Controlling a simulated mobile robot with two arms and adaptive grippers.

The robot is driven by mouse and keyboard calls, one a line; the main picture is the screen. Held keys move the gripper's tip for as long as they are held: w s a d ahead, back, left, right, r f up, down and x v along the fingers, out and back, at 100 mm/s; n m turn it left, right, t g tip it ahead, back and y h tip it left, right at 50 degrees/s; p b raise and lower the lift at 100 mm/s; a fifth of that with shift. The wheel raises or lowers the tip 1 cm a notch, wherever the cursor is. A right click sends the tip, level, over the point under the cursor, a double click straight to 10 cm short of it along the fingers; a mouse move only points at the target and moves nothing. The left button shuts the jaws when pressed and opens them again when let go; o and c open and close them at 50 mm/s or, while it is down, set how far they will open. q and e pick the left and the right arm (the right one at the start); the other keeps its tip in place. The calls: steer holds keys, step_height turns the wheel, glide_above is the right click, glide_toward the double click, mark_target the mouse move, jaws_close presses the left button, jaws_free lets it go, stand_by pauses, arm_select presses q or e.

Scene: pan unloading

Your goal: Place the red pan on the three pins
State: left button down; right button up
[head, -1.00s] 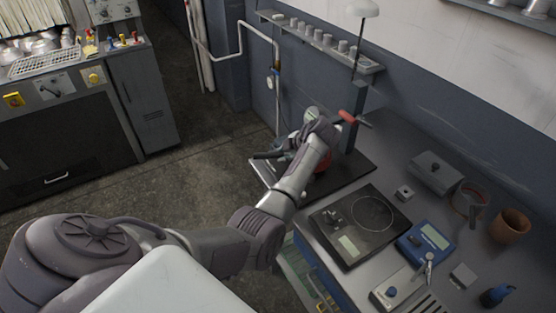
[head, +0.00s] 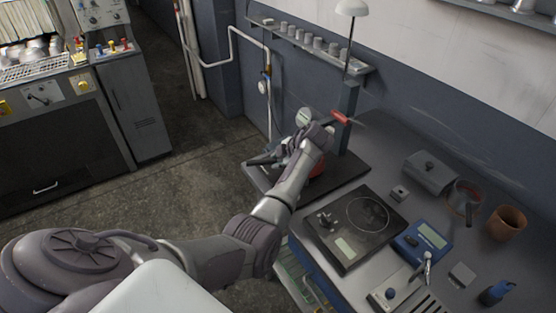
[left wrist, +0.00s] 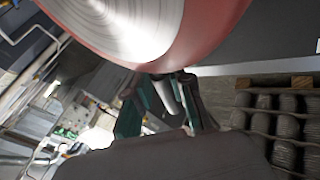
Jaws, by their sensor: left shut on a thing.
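The red pan shows only in part in the head view, as a red patch (head: 317,171) behind my left wrist. In the left wrist view its red side and bare metal base (left wrist: 125,25) fill the top. My left gripper (left wrist: 165,95) is shut on the pan's handle, which runs between its teal-sided fingers. In the head view this gripper (head: 283,152) is over the dark plate (head: 345,178) at the bench's far end. I cannot make out the three pins, nor whether the pan touches the plate. My right gripper is not in view.
A dark upright post (head: 346,108) with a red-handled part (head: 339,117) stands behind the plate. A shelf (head: 310,45) runs along the wall.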

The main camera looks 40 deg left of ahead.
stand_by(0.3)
arm_select(q)
steer(key=c, duration=0.9)
jaws_free()
steer(key=shift+c, duration=0.2)
steer(key=shift+f, duration=0.1)
steer(key=v, duration=1.2)
steer(key=shift+d, duration=0.1)
